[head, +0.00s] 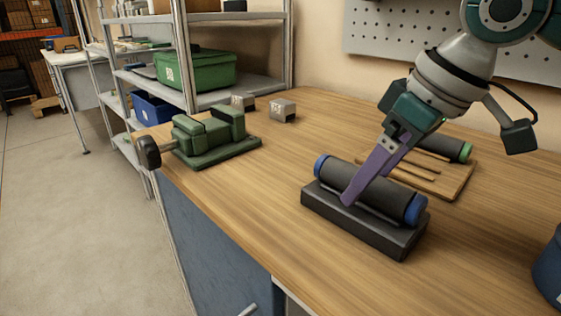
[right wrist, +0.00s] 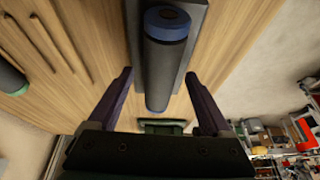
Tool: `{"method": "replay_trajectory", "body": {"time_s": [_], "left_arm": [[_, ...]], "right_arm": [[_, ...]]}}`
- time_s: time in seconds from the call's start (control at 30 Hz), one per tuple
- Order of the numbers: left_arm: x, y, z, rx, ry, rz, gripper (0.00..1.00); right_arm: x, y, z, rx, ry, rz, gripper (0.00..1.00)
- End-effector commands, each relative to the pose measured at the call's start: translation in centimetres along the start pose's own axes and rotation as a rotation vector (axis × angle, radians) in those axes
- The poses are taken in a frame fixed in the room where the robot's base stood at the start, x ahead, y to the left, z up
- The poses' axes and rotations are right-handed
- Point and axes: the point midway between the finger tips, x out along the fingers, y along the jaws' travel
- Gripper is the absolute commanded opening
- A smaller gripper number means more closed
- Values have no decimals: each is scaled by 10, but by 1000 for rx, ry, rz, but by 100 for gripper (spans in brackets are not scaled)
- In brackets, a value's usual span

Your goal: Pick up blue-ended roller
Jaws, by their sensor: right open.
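The blue-ended roller (head: 398,203) is a dark cylinder with a blue cap at each end. It lies lengthwise in a black cradle (head: 365,232) on the wooden workbench. My right gripper (head: 352,196), with purple fingers, reaches down over the middle of the roller. In the right wrist view, the right gripper (right wrist: 159,76) is open, with one finger on each side of the roller (right wrist: 165,62). Whether the fingers touch it I cannot tell. In the head view the near finger hides part of the roller. My left gripper is not in view.
A green vise (head: 212,138) and small metal blocks (head: 283,110) stand at the bench's left. A blue container (head: 549,270) is at the right edge. The front bench area is clear.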

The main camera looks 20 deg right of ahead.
Motion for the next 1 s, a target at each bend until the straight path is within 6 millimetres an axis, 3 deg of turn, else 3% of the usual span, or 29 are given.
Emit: {"method": "replay_trajectory", "body": {"time_s": [0.23,0.9,1.0], "left_arm": [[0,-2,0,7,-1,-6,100],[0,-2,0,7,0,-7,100],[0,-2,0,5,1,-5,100]], "right_arm": [[1,0,0,-1,1,0,81],[1,0,0,-1,1,0,6],[1,0,0,-1,1,0,0]]}}
